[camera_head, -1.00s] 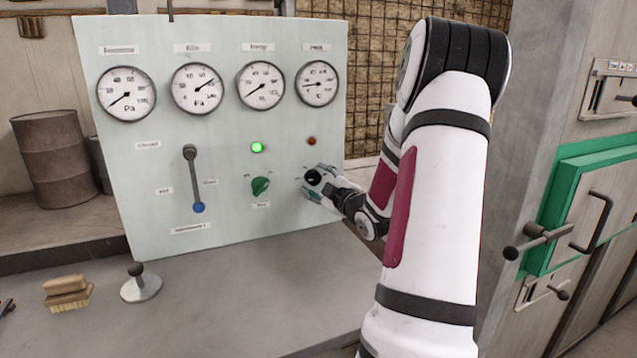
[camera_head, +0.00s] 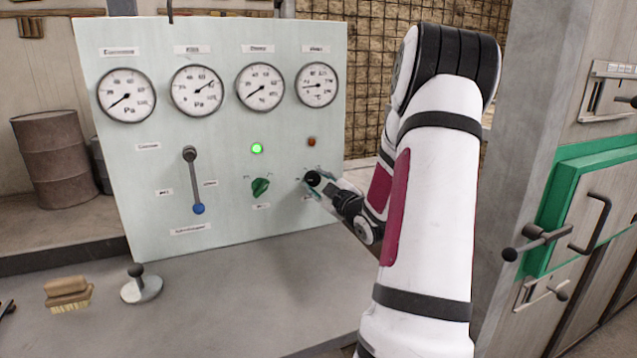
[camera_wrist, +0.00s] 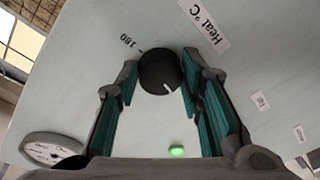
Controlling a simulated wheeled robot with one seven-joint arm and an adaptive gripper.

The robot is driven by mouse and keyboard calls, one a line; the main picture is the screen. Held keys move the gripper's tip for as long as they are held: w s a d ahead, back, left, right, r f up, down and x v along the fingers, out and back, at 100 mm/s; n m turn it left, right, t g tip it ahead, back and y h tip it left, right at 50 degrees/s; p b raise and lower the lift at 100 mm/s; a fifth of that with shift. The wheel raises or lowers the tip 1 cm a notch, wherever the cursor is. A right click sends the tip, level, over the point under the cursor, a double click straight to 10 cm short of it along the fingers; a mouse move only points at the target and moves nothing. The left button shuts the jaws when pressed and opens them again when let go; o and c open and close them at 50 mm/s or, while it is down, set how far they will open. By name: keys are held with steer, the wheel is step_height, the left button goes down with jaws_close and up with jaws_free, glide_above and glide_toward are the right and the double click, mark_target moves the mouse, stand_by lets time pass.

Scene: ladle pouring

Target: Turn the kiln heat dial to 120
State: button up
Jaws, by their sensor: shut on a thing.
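The heat dial is a round black knob (camera_head: 313,177) at the lower right of the pale green panel. In the wrist view the black knob (camera_wrist: 158,74) has a white pointer line on its lower right side. A "Heat °C" label (camera_wrist: 203,27) and a "180" mark (camera_wrist: 130,41) show beside it. My gripper (camera_head: 318,182) is at the panel, its teal-padded fingers shut on the knob from both sides. The scale number at the pointer cannot be read.
Left of the knob are a green knob (camera_head: 260,187), a lit green lamp (camera_head: 257,148) and a blue-tipped lever (camera_head: 195,180). Several gauges line the panel's top. A brush (camera_head: 68,293) and a small round-based lever (camera_head: 141,288) stand on the counter.

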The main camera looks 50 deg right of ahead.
steer(key=m+p, duration=0.1)
steer(key=m, duration=0.4)
steer(key=shift+a+f+m+h, duration=0.1)
steer(key=shift+m+h, duration=0.2)
steer(key=shift+m, duration=0.1)
steer(key=m+h+p, duration=0.1)
steer(key=m, duration=0.5)
steer(key=shift+w+a, duration=0.1)
steer(key=m+h+p, duration=0.1)
steer(key=m+p, duration=0.1)
steer(key=m, duration=0.4)
steer(key=shift+a, duration=0.1)
steer(key=m+p, duration=0.1)
steer(key=m, duration=0.1)
steer(key=m+p, duration=0.1)
steer(key=m, duration=0.2)
steer(key=shift+w+m+g+h, duration=0.1)
steer(key=shift+m+g+h, duration=0.2)
steer(key=shift+h, duration=0.1)
steer(key=o, duration=1.2)
steer(key=shift+c, duration=0.2)
steer(key=v, duration=1.2)
